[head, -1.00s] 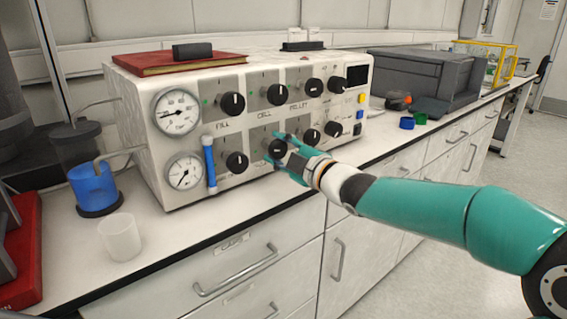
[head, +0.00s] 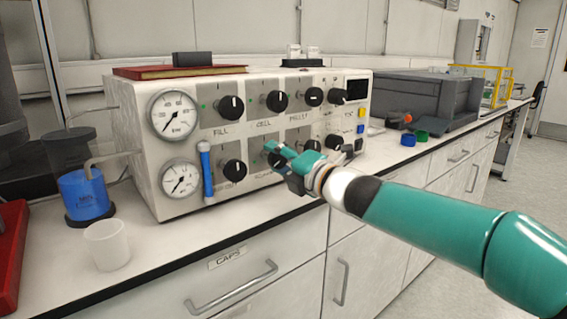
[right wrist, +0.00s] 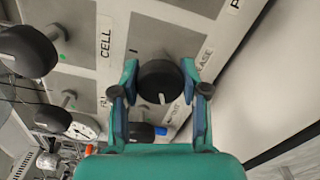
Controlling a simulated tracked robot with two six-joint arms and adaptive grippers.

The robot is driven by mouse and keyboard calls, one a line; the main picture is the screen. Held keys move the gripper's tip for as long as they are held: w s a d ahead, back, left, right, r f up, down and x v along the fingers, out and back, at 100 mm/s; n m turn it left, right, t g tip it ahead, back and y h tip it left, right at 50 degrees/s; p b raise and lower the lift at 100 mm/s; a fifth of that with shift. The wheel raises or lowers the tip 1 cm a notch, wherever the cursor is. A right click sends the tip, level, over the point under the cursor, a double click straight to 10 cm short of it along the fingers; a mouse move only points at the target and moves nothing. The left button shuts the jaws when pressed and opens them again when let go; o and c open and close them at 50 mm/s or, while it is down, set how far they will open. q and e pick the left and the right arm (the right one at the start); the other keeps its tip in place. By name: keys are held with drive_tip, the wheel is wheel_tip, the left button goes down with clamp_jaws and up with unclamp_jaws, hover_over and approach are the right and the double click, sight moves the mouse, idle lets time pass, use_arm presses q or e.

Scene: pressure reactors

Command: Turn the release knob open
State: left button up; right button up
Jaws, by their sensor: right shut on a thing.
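The release knob (right wrist: 158,80) is black and round with a white mark, on the lower row of the white control panel (head: 140,150). In the right wrist view it sits between my fingers, beside a partly hidden label ending in "EASE". My right gripper (right wrist: 160,88) is shut on this knob, one finger on each side. In the head view my right gripper (head: 281,158) reaches the panel from the right and covers much of the knob. The knob's white mark points down toward the palm in the wrist view. My left gripper is not in view.
Other black knobs (head: 232,107) surround it closely. Two gauges (head: 174,113) and a blue tube (head: 207,170) are at the panel's left. A clear cup (head: 107,245) and a blue-filled vessel (head: 84,194) stand on the counter.

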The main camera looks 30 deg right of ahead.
drive_tip(key=shift+a+f+n, duration=0.1)
drive_tip(key=shift+f+n, duration=0.25)
drive_tip(key=shift+n, duration=0.05)
drive_tip(key=o, duration=1.1)
drive_tip(key=shift+c, duration=0.2)
drive_tip(key=shift+o, duration=0.4)
drive_tip(key=shift+r, duration=0.15)
drive_tip(key=s+d, duration=0.1)
drive_tip(key=s, duration=1.1)
